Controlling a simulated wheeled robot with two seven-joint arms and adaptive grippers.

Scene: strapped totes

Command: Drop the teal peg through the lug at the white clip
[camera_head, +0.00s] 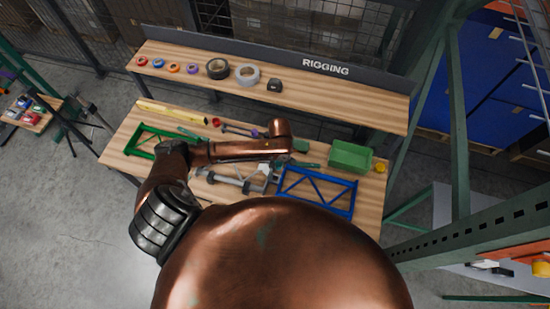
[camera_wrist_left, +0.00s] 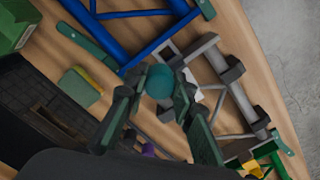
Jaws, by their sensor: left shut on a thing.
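My left gripper (camera_wrist_left: 160,108) is shut on the teal peg (camera_wrist_left: 160,82), whose rounded end shows between the fingertips in the left wrist view. The peg is held over the bench, beside the grey frame (camera_wrist_left: 214,72) and close to a corner of the blue frame (camera_wrist_left: 150,48). A small white piece, seemingly the white clip (camera_wrist_left: 196,95), shows just right of the peg, partly behind a finger. The lug's hole is not visible. In the head view the copper arm hides most of the gripper, and the grey frame (camera_head: 236,180) lies below it. My right gripper is not in view.
The blue frame also shows in the head view (camera_head: 350,202), near a green bin (camera_head: 350,157). A green frame (camera_head: 134,152) lies at the left. A raised shelf (camera_head: 330,96) behind carries tape rolls. Strap handles and small tools lie around the frames.

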